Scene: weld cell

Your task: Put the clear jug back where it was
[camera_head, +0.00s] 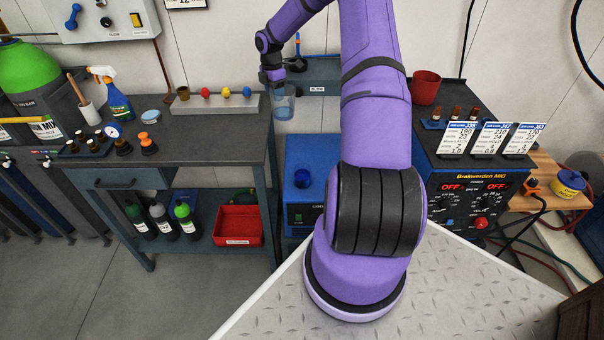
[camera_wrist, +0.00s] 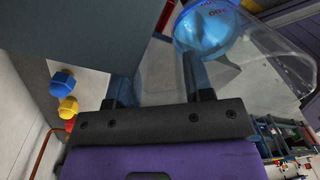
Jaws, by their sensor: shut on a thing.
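The clear jug (camera_head: 284,104), see-through with a bluish tint, hangs below my gripper (camera_head: 272,78) at the right end of the dark workbench. In the wrist view, the clear jug (camera_wrist: 275,62) spreads transparent from the fingers to the right. My gripper (camera_wrist: 158,78) is shut on it, one finger showing on each side. A round blue patch shows at the top of that view; I cannot tell if it is the jug's bottom or something behind it. The jug is off the floor; I cannot tell whether it touches the bench edge.
The workbench (camera_head: 205,145) carries a metal rack (camera_head: 215,104) with coloured knobs beside the jug. A blue shelf (camera_head: 318,75) is on the wall behind. A red cup (camera_head: 425,87) stands further right.

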